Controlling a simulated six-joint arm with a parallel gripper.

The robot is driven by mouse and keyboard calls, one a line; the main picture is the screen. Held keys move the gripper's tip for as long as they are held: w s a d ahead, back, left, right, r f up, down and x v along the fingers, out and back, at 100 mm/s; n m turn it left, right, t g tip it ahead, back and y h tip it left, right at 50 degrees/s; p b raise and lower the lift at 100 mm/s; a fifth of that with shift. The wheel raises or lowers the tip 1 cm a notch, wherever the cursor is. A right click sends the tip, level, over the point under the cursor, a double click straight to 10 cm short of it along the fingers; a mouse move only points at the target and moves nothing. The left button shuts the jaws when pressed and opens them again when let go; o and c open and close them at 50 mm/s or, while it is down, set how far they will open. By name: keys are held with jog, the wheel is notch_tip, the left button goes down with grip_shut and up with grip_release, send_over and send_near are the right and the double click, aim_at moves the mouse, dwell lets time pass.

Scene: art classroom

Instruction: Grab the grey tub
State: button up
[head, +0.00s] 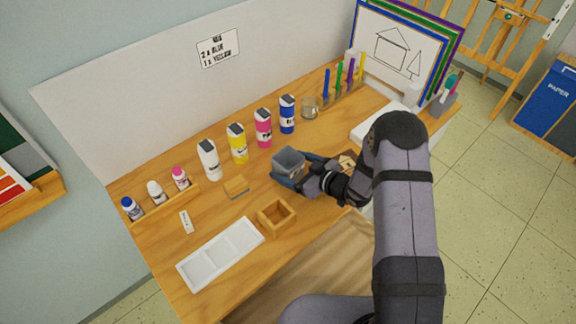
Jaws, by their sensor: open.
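The grey tub (289,161) stands upright on the wooden table, near its middle, with its open top facing up. My gripper (288,168) reaches in from the right and is open. One finger shows along the tub's near left side and the other at its far right side, so the tub appears to sit between them. I cannot tell whether the fingers touch it. The tub's lower part is hidden by the near finger.
Paint bottles, including a blue one (287,115) and a pink one (263,129), stand in a row behind the tub. A glass jar (309,107) stands behind right.

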jog(key=shift+x, duration=0.75)
jog(key=c, duration=1.3)
jog(key=shift+r, duration=0.2)
jog(key=shift+r+b, duration=0.8)
jog(key=shift+r, duration=4.05)
